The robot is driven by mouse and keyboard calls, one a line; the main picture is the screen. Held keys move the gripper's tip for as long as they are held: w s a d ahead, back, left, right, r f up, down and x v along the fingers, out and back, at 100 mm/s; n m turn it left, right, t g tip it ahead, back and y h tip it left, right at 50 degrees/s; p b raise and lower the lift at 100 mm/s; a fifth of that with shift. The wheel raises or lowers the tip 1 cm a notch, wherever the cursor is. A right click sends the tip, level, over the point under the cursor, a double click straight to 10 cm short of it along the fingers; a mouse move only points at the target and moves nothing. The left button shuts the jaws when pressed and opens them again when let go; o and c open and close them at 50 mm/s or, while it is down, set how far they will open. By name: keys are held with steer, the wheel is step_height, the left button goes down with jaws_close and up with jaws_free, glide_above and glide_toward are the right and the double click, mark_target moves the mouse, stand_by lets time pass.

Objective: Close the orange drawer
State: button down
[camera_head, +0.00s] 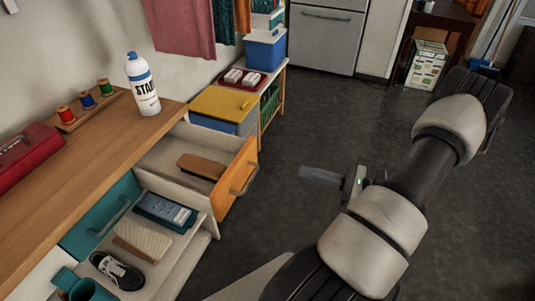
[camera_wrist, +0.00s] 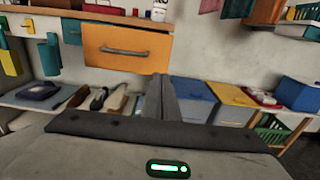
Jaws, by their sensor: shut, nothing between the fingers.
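The orange drawer (camera_head: 236,186) is pulled out from under the wooden counter, and a brown brush (camera_head: 202,166) lies inside it. Its orange front also shows in the wrist view (camera_wrist: 112,43), with a grey bar handle (camera_wrist: 124,51) across it. My gripper (camera_head: 304,172) is to the right of the drawer front in the head view, over the open floor and apart from it. In the wrist view my gripper's fingers (camera_wrist: 161,80) are together and empty, with their tips near the drawer's lower right corner.
The wooden counter (camera_head: 95,140) carries a white bottle (camera_head: 141,84), thread spools and a red box (camera_head: 25,155). Below the drawer are a shelf with a shoe (camera_head: 117,270) and a teal drawer front (camera_head: 101,217). A yellow-lidded bin (camera_head: 224,103) stands beyond.

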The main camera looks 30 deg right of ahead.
mark_target(254, 156)
steer(key=b+x, duration=0.2)
steer(key=x, duration=1.1)
steer(key=shift+w+a+f, duration=0.1)
steer(key=shift+a, duration=0.05)
steer(key=shift+w+a, duration=0.15)
steer(key=shift+w, duration=0.1)
